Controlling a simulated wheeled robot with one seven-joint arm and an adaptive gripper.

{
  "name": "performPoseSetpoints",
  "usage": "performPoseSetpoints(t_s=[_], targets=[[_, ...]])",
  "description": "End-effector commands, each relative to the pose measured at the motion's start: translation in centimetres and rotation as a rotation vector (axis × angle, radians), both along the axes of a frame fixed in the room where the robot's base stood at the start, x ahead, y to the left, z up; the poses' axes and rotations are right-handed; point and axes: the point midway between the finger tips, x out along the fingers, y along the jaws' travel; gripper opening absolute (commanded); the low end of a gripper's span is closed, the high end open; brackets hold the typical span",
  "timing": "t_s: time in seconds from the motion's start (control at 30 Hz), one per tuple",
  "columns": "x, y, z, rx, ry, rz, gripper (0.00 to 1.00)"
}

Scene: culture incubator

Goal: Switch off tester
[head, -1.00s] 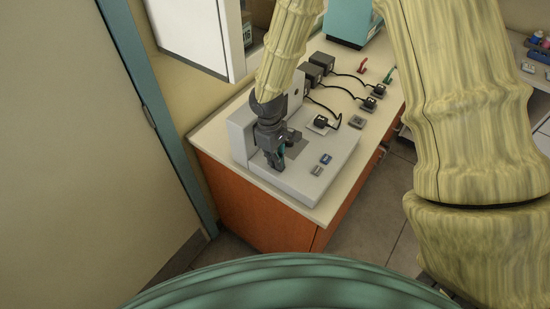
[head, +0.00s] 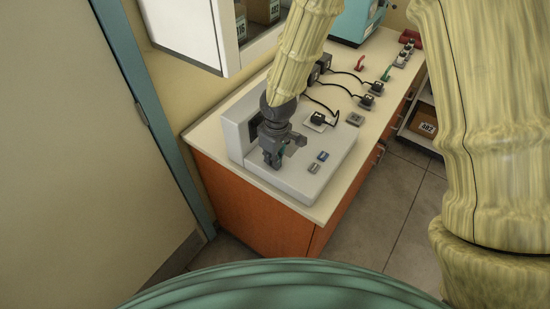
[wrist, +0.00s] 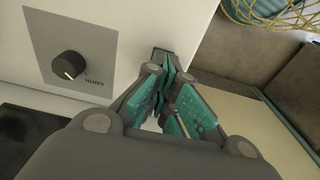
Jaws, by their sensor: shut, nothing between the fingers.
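The tester (head: 232,135) appears to be the light grey unit with a raised back and a flat base, at the near end of the bench. My gripper (head: 271,162) is shut and empty, pointing down over the left part of its base. In the wrist view the fingers (wrist: 166,78) are together near the edge of a pale face, by a small dark part that may be a switch; they partly hide it. I cannot tell whether they touch it. A black knob (wrist: 69,65) sits on a grey label panel to the left.
A black cabled module (head: 318,118) and another grey block (head: 355,119) are behind. A white cabinet (head: 195,30) hangs at upper left. Floor (head: 375,200) is clear at right.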

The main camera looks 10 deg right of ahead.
Motion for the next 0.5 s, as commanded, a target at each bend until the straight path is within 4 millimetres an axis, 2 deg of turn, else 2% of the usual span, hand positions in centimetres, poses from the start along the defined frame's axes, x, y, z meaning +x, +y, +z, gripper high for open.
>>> performPoseSetpoints(t_s=[0.03,0.1,0.5], targets=[[-0.9,-0.3,-0.7,-0.006,0.017,0.001,0.0],[-1.1,-0.6,-0.7,-0.007,0.019,0.001,0.0],[-1.8,-1.5,-0.4,-0.008,0.019,-0.002,0.0]])
